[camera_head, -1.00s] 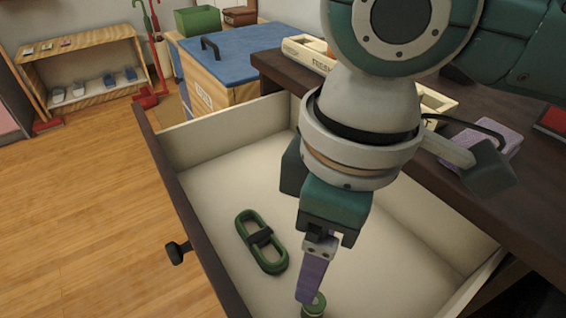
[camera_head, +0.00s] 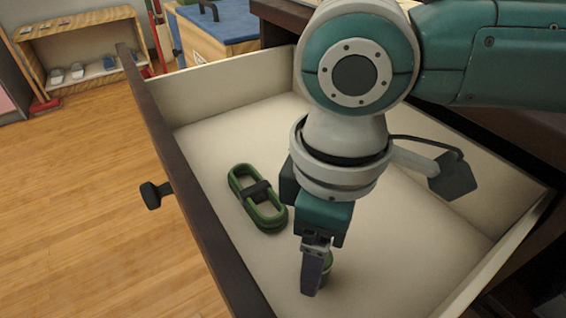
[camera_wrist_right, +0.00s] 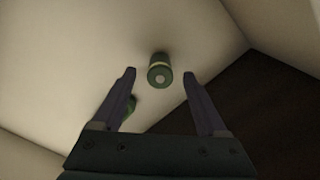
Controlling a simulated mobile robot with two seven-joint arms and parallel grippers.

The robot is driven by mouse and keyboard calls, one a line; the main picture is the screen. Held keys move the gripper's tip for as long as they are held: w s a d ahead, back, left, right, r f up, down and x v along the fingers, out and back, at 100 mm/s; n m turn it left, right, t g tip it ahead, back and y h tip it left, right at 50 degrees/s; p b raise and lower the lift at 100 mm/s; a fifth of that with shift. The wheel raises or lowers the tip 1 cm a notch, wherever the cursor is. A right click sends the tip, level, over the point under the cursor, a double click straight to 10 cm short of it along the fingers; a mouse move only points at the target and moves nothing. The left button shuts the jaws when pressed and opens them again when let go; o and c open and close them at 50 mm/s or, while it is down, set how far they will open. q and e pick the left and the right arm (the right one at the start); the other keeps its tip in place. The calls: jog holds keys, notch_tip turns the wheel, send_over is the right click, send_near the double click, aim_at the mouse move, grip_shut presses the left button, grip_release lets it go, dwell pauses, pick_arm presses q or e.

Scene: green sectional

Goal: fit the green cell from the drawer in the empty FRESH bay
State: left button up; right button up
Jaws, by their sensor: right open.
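The green cell (camera_head: 327,262) is in the open drawer (camera_head: 215,150), partly hidden behind my right gripper (camera_head: 314,284) in the head view. Whether the fingers have reached the cell's depth I cannot tell. The FRESH bay is not in view now. My left gripper is not in view.
A bundled green cord (camera_head: 258,198) with a dark band lies on the drawer floor, left of my right gripper. The drawer's dark front with its knob (camera_head: 157,194) stands at left. A blue-lidded wooden box (camera_head: 215,32) is behind. Much of the drawer floor is bare.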

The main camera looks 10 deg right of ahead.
jog(key=shift+f, duration=0.45)
jog(key=shift+r, duration=0.1)
grip_shut()
